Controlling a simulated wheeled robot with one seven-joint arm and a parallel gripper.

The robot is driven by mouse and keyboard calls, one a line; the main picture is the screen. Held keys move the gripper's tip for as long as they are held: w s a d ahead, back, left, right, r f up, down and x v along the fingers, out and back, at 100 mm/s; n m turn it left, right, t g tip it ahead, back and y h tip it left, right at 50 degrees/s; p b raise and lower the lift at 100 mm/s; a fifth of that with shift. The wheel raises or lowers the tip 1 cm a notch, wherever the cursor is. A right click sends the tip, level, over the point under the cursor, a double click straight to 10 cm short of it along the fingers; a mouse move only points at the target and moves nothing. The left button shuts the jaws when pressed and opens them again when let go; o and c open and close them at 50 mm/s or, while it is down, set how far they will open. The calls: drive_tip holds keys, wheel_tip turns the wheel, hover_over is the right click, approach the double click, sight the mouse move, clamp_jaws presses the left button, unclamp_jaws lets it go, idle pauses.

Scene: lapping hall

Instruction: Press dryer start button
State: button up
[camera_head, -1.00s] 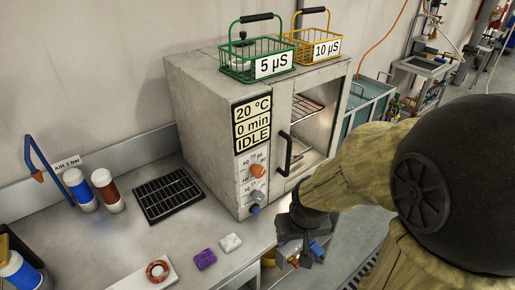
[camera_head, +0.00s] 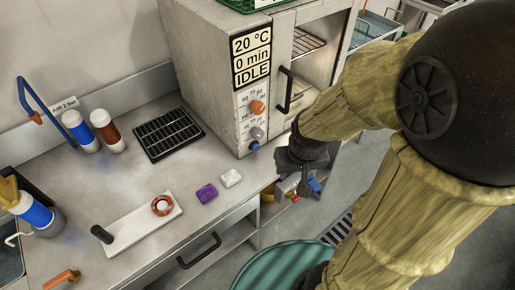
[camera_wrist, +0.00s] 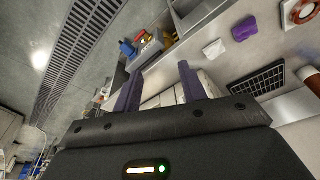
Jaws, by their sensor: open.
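The dryer (camera_head: 205,85) is a grey metal box on the bench, with a display (camera_head: 252,57) reading 20 °C, 0 min, IDLE. Below the display are an orange knob (camera_head: 257,107), a grey knob (camera_head: 257,133) and a small blue button (camera_head: 254,146) near the bottom of the panel. My gripper (camera_head: 300,190) is in front of the bench edge, low and to the right of the panel, apart from it. In the wrist view its two purple fingers (camera_wrist: 160,90) stand apart with nothing gripped between them. No dryer button shows clearly in the wrist view.
The dryer's black door handle (camera_head: 285,89) stands out close to my arm. A white block (camera_head: 231,178), a purple block (camera_head: 207,193) and a black rack (camera_head: 167,135) lie on the bench. A drain grate (camera_head: 338,228) is in the floor.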

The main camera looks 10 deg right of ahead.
clamp_jaws()
drive_tip(key=shift+s, duration=0.1)
idle(1.3)
